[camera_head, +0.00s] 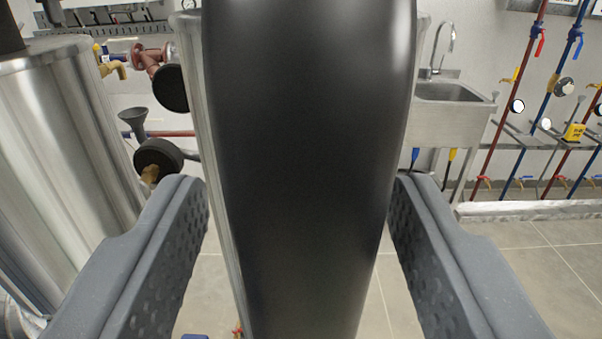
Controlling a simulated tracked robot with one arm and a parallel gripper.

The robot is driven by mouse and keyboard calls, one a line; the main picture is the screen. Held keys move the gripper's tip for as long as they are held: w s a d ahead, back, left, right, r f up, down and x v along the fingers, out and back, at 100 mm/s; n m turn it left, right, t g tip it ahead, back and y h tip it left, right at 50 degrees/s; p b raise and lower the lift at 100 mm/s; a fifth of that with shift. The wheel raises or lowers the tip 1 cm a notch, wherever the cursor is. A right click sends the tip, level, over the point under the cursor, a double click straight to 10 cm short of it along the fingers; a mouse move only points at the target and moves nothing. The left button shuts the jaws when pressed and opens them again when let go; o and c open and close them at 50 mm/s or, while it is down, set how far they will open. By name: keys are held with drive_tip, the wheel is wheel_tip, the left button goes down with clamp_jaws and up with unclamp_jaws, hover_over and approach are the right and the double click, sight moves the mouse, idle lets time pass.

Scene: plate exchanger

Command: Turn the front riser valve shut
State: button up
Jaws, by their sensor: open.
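My gripper (300,183) is open, with one dark grey padded finger on each side of the picture. A large, smooth black shape (310,150) stands upright between the fingers and fills the middle. Gaps show between it and both fingers in the picture; I cannot tell whether it is the valve's handle. At the right, red and blue riser pipes run up the wall, with a red lever (540,43) and a blue lever (578,48). I cannot tell which valve is the front riser valve. The black shape hides much of the scene behind it.
A shiny steel tank (65,150) stands close on the left. Beside it are a dark red pipe fitting (150,55) and a black round cap (158,157). A steel sink (450,105) is at the back right. Tiled floor (520,240) is open at the right.

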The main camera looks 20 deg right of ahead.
drive_tip(key=shift+w+d+p, duration=0.2)
drive_tip(key=shift+w+p, duration=0.2)
drive_tip(key=shift+w, duration=0.05)
drive_tip(key=shift+f, duration=0.1)
clamp_jaws()
drive_tip(key=shift+a, duration=0.25)
drive_tip(key=shift+d+f+n+b, duration=0.1)
drive_tip(key=shift+d+n+b, duration=0.2)
drive_tip(key=shift+b, duration=0.1)
